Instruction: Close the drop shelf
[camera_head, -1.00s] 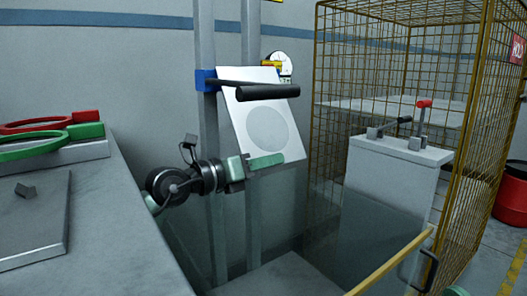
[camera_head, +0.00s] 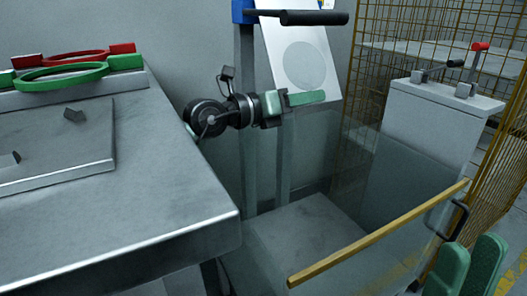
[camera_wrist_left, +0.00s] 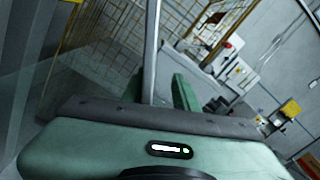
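A white tilted panel with a grey disc (camera_head: 305,63) hangs from a blue bracket (camera_head: 243,10) on a grey post. A black cylinder (camera_head: 313,18) crosses its upper part. It may be the drop shelf; I cannot tell surely. My left gripper (camera_head: 303,97) is at the panel's lower edge; the view does not settle whether it touches.
A grey table (camera_head: 150,180) with red and green rings (camera_head: 62,77) fills the left. A yellow rail (camera_head: 380,235) crosses the front right above a grey platform (camera_head: 310,225). A white cabinet (camera_head: 430,125) with levers and a yellow wire cage (camera_head: 400,30) stand at right.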

